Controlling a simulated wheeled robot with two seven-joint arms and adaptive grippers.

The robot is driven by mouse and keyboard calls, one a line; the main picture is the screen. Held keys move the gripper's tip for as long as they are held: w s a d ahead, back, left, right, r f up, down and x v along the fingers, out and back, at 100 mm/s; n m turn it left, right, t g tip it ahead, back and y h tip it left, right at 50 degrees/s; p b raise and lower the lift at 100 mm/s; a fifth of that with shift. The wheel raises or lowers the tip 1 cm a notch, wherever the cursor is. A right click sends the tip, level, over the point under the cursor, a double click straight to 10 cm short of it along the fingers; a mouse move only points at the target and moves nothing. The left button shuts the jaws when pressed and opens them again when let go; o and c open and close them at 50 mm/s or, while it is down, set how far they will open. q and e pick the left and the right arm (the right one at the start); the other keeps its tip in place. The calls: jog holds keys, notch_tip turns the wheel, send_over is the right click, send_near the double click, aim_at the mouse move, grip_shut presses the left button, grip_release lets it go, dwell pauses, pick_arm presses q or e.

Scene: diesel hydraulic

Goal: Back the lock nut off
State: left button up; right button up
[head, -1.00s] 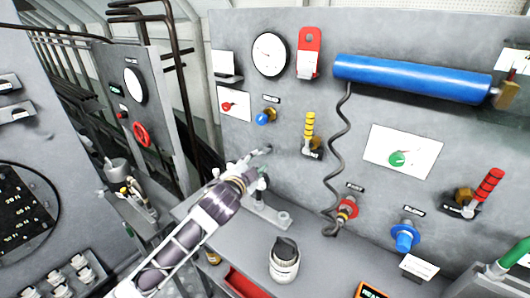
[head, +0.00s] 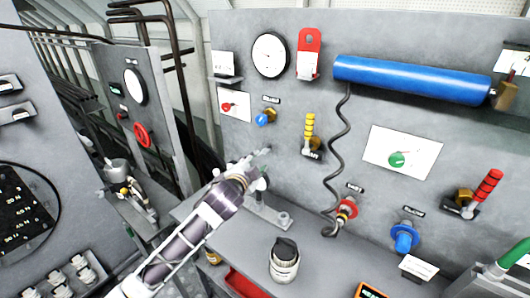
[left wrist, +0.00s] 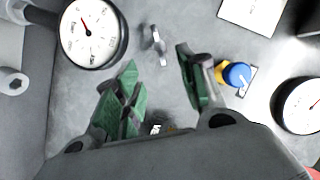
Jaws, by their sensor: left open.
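My left gripper (head: 258,158) reaches toward the lower left of the grey panel in the head view. In the left wrist view the left gripper (left wrist: 156,60) has its two green-padded fingers apart, with nothing held. A small silver winged fitting (left wrist: 155,42) sits on the panel just beyond the fingertips, roughly in line with the gap. It may be the lock nut, but I cannot tell for sure. The hand hides this spot in the head view. A blue knob with a yellow collar (left wrist: 237,74) is right of the fingers. My right gripper is not in view.
Dial gauges (left wrist: 90,32) flank the gripper in the left wrist view. A metal stand (head: 268,212) and a dark-capped jar (head: 285,260) stand on the bench below the hand. A coiled black hose (head: 335,165) hangs from the blue cylinder (head: 410,78) to the right.

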aim_at(264, 153)
pick_arm(q)
jog(key=shift+p+x, duration=0.85)
jog(key=shift+x, duration=5.05)
jog(key=shift+c, duration=0.3)
grip_shut()
